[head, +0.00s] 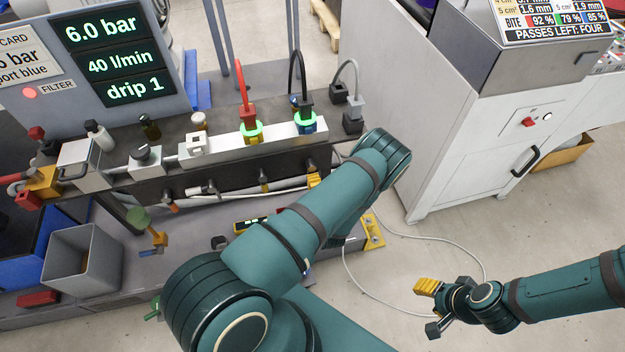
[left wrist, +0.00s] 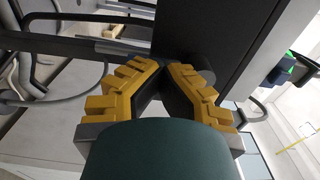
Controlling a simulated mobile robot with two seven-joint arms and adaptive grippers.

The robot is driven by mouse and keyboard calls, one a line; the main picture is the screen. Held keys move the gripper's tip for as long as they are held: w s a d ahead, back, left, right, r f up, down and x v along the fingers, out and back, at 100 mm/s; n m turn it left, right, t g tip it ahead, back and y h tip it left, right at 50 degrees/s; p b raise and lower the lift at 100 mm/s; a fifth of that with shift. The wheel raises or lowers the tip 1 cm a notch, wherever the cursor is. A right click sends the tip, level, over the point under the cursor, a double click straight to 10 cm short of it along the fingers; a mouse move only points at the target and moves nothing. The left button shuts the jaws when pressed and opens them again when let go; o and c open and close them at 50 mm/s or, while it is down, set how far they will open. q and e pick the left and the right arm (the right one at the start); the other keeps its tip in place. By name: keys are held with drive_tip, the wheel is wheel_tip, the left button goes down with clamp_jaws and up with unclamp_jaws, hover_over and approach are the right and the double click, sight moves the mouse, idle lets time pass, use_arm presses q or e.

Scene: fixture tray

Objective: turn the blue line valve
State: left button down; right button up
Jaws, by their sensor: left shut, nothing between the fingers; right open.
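The blue fitting (head: 306,124) sits at the right end of the grey manifold block, with a glowing green ring and a black hose plug above it. A blue part with a green glow (left wrist: 281,72) shows at the right of the left wrist view. Small valve levers (head: 263,178) line the dark front below; which one belongs to the blue line I cannot tell. My left gripper (head: 314,180) is at this front, partly hidden by my arm. In the left wrist view its yellow fingers (left wrist: 164,68) are shut and empty near a dark panel. My right gripper (head: 432,304) is open above the floor.
A yellow-ringed fitting (head: 250,131) with a red hose stands left of the blue one. A display (head: 120,55) reads 6.0 bar, 40 l/min, drip 1. A grey bin (head: 83,262) is at lower left. A white cabinet (head: 440,130) stands right; the floor before it is mostly open.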

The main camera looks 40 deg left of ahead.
use_arm(q)
drive_tip(key=shift+w+a+r, duration=0.15)
drive_tip(key=shift+w+r, duration=0.05)
drive_tip(key=shift+w, duration=0.05)
drive_tip(key=c, duration=0.8)
unclamp_jaws()
drive_tip(key=shift+o, duration=0.4)
drive_tip(key=shift+w, duration=0.1)
drive_tip(key=shift+o, duration=1.4)
drive_tip(key=shift+w, duration=0.1)
drive_tip(key=shift+o, duration=1.4)
drive_tip(key=shift+s+d, duration=0.3)
drive_tip(key=shift+d, duration=0.1)
drive_tip(key=shift+o, duration=0.8)
drive_tip(key=v, duration=1.1)
drive_tip(key=shift+s+f, duration=0.4)
drive_tip(key=shift+s, duration=0.05)
